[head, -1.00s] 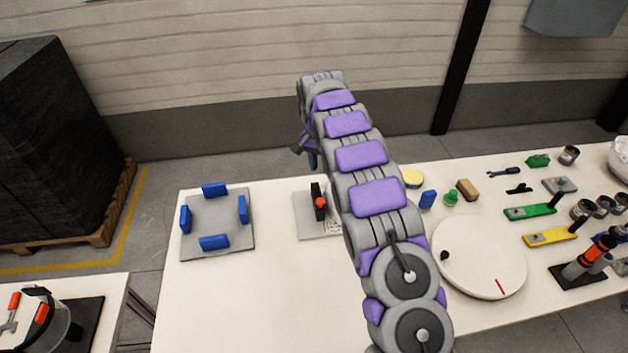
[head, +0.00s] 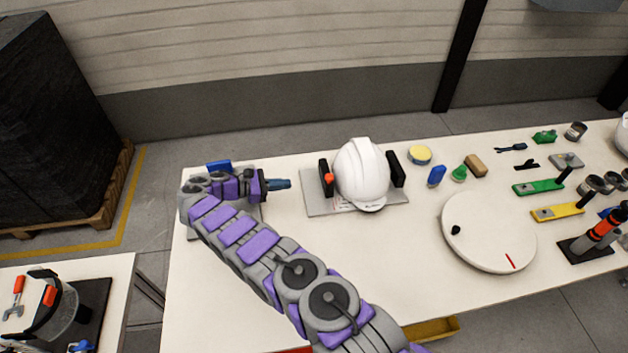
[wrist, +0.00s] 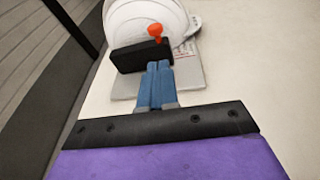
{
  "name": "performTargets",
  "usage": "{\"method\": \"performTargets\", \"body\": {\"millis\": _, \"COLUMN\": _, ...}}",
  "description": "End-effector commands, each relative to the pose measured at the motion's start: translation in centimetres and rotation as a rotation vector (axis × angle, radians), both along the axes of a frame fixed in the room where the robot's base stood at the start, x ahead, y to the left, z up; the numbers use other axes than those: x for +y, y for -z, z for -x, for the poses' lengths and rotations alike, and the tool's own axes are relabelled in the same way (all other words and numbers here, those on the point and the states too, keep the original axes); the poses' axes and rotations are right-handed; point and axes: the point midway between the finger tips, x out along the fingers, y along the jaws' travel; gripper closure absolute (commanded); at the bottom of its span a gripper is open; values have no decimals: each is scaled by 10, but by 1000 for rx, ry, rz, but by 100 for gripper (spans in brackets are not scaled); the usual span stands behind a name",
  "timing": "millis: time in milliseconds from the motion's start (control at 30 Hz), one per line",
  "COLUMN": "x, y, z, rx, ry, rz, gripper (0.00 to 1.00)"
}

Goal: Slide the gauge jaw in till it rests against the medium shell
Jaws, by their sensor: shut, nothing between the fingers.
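The white medium shell (head: 362,172) sits on the gauge's grey base plate (head: 318,206). The black gauge jaw (head: 324,170) with its orange knob (head: 329,179) stands upright left of the shell. A black fixed block (head: 395,169) stands at the shell's right side. My gripper (head: 286,184) is shut and empty, left of the jaw, its blue fingers pointing at it with a gap in the head view. In the wrist view the shut fingers (wrist: 158,70) point at the jaw (wrist: 142,55), with the shell (wrist: 145,17) behind. I cannot tell whether jaw and shell touch.
A white turntable (head: 488,230) lies right of the gauge. A yellow round tin (head: 420,155), a blue block (head: 437,176) and several tools stand at the right. My arm covers most of a fixture with blue blocks (head: 219,166) at the left. The table front of the gauge is clear.

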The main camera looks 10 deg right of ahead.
Motion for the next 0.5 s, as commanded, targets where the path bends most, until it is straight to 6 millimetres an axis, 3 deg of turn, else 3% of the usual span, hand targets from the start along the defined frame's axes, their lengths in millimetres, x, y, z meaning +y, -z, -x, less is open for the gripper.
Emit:
{"method": "performTargets", "body": {"millis": 200, "x": 16, "y": 0, "z": 4, "rx": 93, "ry": -66, "rz": 96, "gripper": 100}}
{"method": "performTargets", "body": {"millis": 500, "x": -5, "y": -1, "z": 1, "rx": 102, "ry": -66, "rz": 99, "gripper": 100}}
